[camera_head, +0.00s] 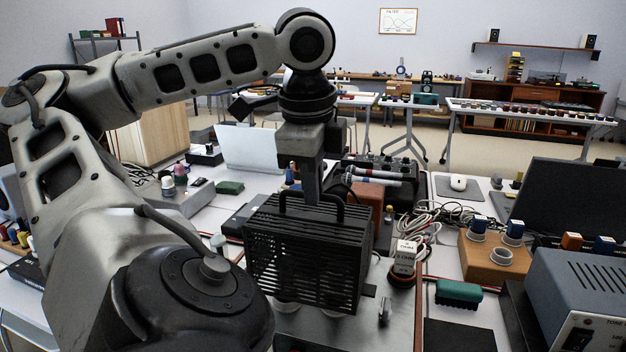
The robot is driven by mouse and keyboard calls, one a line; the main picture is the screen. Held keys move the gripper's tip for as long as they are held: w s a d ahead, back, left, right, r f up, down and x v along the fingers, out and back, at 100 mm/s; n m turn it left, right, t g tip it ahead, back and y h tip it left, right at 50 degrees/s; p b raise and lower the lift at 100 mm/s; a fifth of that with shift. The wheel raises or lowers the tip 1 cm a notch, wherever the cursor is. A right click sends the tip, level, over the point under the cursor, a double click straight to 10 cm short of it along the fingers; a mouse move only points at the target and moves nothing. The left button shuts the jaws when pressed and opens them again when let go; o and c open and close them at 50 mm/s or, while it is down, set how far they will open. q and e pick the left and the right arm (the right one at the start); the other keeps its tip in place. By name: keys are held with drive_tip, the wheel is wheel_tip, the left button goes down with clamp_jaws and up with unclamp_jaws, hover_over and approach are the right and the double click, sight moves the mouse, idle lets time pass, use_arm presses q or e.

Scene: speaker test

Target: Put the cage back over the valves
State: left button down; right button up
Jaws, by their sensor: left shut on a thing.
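The cage (306,262) is a black slatted box with a looped handle on top, in the middle of the head view. My left gripper (312,203) comes down from above and is shut on the cage's handle. The cage hangs roughly upright over a metal chassis plate (345,335). Pale round parts (285,307) show just under its lower edge; whether they belong to the valves I cannot tell. The valves are otherwise hidden behind the cage. Whether the cage touches the plate is unclear. My right gripper is not in view.
A white-labelled round part (403,262) stands close right of the cage, with a green block (459,293) beyond. A wooden block with blue-topped parts (498,262) and a grey instrument box (585,300) stand further right.

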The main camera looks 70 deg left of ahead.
sight(313, 217)
use_arm(q)
drive_tip(key=shift+f+b, duration=1.5)
drive_tip(key=shift+f, duration=0.9)
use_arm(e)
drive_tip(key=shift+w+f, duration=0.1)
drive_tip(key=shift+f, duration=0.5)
use_arm(q)
drive_tip(key=shift+p, duration=0.3)
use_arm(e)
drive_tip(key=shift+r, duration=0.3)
use_arm(q)
drive_tip(key=shift+f, duration=0.35)
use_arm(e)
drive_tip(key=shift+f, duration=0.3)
use_arm(q)
drive_tip(key=c, duration=1.4)
unclamp_jaws()
drive_tip(key=shift+c, duration=0.2)
wheel_tip(313, 217, up, 16)
drive_tip(key=s+d+p, duration=0.2)
drive_tip(key=p, duration=0.3)
drive_tip(key=shift+d+f, duration=0.15)
drive_tip(key=shift+f, duration=0.05)
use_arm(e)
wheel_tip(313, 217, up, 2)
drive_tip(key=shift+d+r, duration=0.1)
